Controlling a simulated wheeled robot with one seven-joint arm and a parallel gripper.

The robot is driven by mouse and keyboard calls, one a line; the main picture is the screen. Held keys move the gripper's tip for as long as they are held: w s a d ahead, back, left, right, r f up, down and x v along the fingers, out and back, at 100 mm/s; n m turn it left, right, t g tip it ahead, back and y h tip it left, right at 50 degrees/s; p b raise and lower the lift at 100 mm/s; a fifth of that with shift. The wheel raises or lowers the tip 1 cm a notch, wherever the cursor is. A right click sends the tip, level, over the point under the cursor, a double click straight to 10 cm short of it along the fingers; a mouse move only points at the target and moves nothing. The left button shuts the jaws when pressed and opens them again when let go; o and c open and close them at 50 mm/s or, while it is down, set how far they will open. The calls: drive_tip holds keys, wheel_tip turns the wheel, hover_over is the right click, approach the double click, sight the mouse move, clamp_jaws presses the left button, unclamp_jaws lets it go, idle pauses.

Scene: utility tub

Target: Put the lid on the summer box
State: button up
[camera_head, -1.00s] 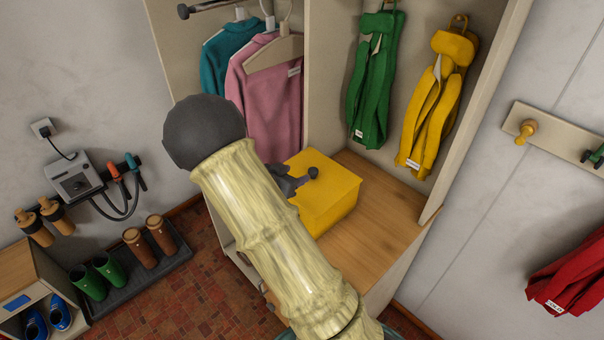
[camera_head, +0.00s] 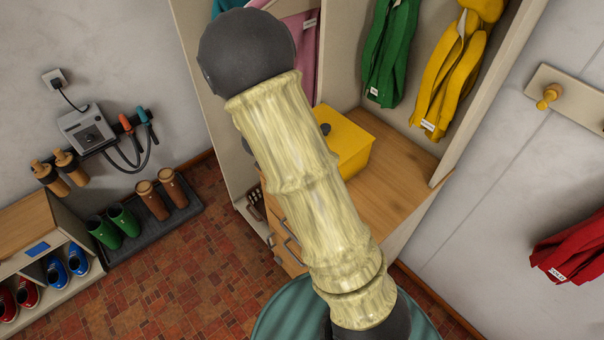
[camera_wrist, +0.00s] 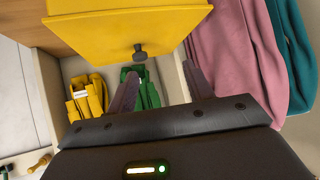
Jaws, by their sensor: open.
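A yellow box (camera_head: 352,166) stands on the wooden bench of the open wardrobe, partly hidden behind my arm in the head view. Its flat yellow top, which looks like a lid (camera_wrist: 115,32) resting on it, carries a dark round knob (camera_wrist: 139,52). The knob also shows in the head view (camera_head: 325,129). No label naming the box is visible. In the wrist view my gripper (camera_wrist: 161,68) is open and empty, its two fingers apart and pointing toward the box. The knob appears just beyond the fingertips, nearer the left finger, with no clear contact. My arm hides the gripper in the head view.
Green overalls (camera_head: 388,60) and yellow overalls (camera_head: 449,75) hang behind the bench; pink clothing (camera_wrist: 235,50) hangs beside it. The wardrobe's side panel (camera_head: 487,85) bounds the bench at right. The bench (camera_head: 385,180) is bare right of the box. Boots (camera_head: 122,220) stand on the floor at left.

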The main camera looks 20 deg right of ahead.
drive_tip(key=s+a+r+n+g+y, duration=0.1)
drive_tip(key=s+a+n+y, duration=0.1)
drive_tip(key=s, duration=0.5)
drive_tip(key=s+a+r+n+g+y, duration=0.2)
drive_tip(key=s+n+y, duration=0.1)
drive_tip(key=s, duration=0.4)
drive_tip(key=s+a+r+n+g+y, duration=0.1)
drive_tip(key=s+n, duration=0.3)
drive_tip(key=s, duration=0.4)
drive_tip(key=shift+a+r+n+g+y, duration=0.3)
drive_tip(key=shift+a+r+g+y, duration=0.15)
drive_tip(key=shift+y, duration=0.25)
drive_tip(key=shift+f, duration=0.1)
